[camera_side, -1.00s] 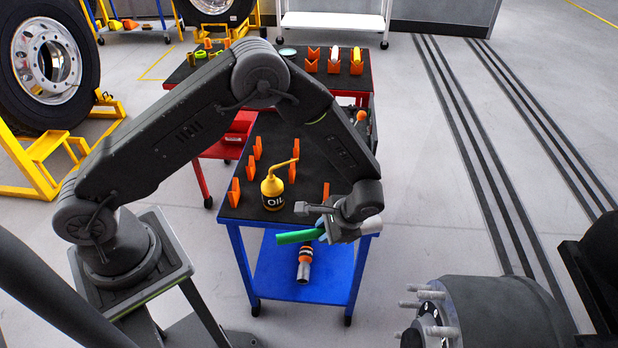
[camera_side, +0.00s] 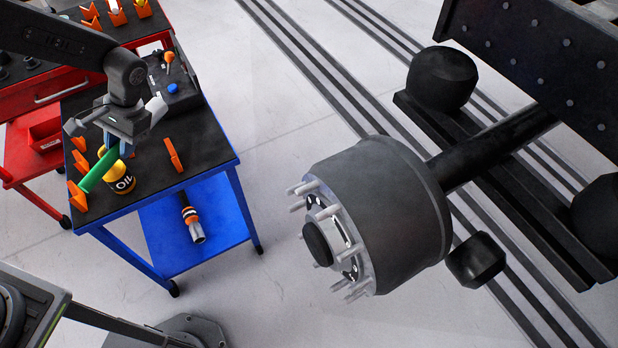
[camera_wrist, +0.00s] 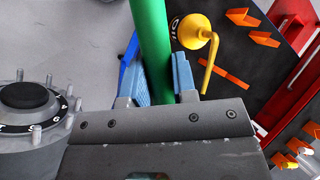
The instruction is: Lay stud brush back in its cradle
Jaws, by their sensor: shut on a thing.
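The stud brush shows as a green handle (camera_side: 97,172); its other end is hidden behind my gripper. My gripper (camera_side: 118,146) is shut on it over the left part of the blue cart's black top. In the wrist view the green handle (camera_wrist: 152,40) lies between the blue finger pads (camera_wrist: 158,80). In the side view the handle slants down to the left, close to the yellow oil can (camera_side: 123,184). Orange V-shaped cradles stand on the cart, one at the front left corner (camera_side: 77,195) and a slim pair at the right (camera_side: 173,155). I cannot tell which is the brush's.
The oil can's bent spout (camera_wrist: 210,62) rises beside the brush in the wrist view. A black tray (camera_side: 174,82) with a blue-capped item sits at the cart's back. The lower blue shelf (camera_side: 218,210) holds a cylindrical tool. A studded wheel hub (camera_side: 375,215) stands to the right.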

